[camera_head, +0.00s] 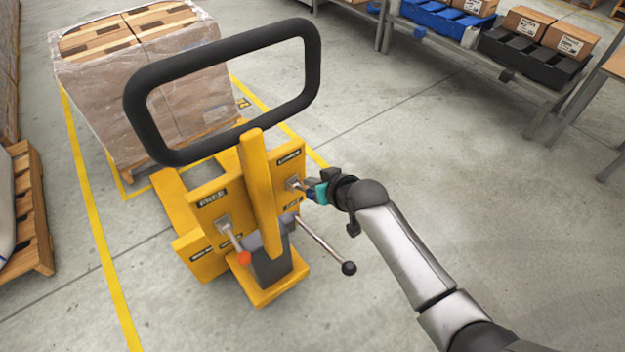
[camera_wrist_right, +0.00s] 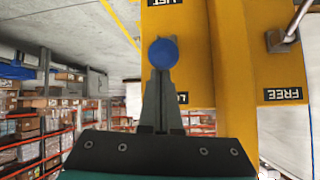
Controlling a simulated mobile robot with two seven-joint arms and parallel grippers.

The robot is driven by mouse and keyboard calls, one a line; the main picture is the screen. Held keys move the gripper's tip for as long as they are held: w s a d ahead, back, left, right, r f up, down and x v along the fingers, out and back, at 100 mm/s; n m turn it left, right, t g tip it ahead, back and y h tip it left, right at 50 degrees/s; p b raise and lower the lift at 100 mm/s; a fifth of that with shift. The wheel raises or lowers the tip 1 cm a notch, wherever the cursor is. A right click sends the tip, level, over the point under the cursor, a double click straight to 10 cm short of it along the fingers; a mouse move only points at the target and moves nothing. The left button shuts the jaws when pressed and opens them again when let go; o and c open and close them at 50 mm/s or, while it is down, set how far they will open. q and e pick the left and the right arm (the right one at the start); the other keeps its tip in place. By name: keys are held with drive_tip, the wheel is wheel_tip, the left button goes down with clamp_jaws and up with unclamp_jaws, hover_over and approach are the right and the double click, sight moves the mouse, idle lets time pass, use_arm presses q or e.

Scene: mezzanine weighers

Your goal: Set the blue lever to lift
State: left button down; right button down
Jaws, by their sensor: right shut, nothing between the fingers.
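The blue lever's round knob (camera_wrist_right: 163,53) shows in the right wrist view in front of the yellow panel, roughly midway between an upside-down LIFT label (camera_wrist_right: 167,2) and another label (camera_wrist_right: 182,98) that the fingers partly hide. In the head view the blue knob (camera_head: 311,194) is small and partly covered by my right gripper (camera_head: 319,192). That gripper is shut and empty, with its fingertips at the knob; I cannot tell whether they touch it. My left gripper is not in view.
The yellow pallet truck has a black loop handle (camera_head: 226,135), a red-knobbed lever (camera_head: 242,257) and a black-knobbed rod (camera_head: 348,267). A wrapped pallet load (camera_head: 170,95) stands behind. A bench with bins (camera_head: 445,20) is at the back right.

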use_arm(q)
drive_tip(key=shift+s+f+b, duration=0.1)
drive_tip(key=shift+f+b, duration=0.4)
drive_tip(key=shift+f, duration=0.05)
use_arm(e)
drive_tip(key=shift+s+d+f, duration=0.1)
drive_tip(key=shift+s+f, duration=0.1)
drive_tip(key=shift+f, duration=0.05)
